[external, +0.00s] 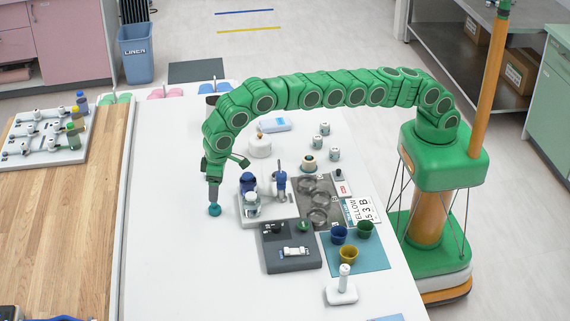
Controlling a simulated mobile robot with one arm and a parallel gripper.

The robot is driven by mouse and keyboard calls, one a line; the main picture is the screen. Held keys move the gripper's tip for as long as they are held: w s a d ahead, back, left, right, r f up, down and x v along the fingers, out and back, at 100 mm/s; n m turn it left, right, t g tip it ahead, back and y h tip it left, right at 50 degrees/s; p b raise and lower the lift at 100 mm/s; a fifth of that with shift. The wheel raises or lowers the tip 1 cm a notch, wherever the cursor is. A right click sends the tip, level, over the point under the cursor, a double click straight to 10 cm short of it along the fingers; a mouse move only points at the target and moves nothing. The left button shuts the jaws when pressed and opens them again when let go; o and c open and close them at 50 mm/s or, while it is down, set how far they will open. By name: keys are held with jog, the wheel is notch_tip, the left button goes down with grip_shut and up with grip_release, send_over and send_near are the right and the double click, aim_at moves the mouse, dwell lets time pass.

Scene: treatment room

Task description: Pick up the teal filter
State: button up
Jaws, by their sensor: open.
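A small round teal thing, which looks like the teal filter (214,210), is on the white table at the left of the dark tray. My gripper (214,203) points straight down directly over it, at the end of the green arm. The gripper's tip is at or just above the filter's top. Its fingers are too small here to show whether they touch the filter or stand around it. The gripper is open.
Just right of my gripper stands a white holder with blue-topped and clear bottles (252,203). A dark grey tray (275,263) lies in front of it. Several cups stand on a teal mat (375,258). The white table (170,260) is clear at the left and front left.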

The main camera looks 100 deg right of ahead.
aim_at(214, 204)
jog(key=shift+w+d+f, duration=0.1)
jog(key=shift+w+f, duration=0.05)
jog(key=shift+f, duration=1.15)
jog(key=shift+w+a+f, duration=0.1)
jog(key=shift+w+f, duration=0.1)
jog(key=shift+f, duration=1.05)
jog(key=shift+w+d+f, duration=0.1)
jog(key=shift+w+f, duration=0.05)
jog(key=shift+f, duration=1.15)
jog(key=c, duration=1.1)
jog(key=shift+c, duration=0.2)
jog(key=shift+r, duration=0.1)
jog(key=shift+r, duration=1.6)
jog(key=shift+s+d+r, duration=0.65)
jog(key=shift+s+r, duration=1)
jog(key=shift+s, duration=0.6)
jog(key=shift+s+d+r, duration=0.6)
jog(key=shift+s+r, duration=1)
jog(key=shift+s, duration=0.6)
jog(key=shift+s+d+r, duration=0.65)
jog(key=shift+s+r, duration=1)
jog(key=shift+s, duration=0.6)
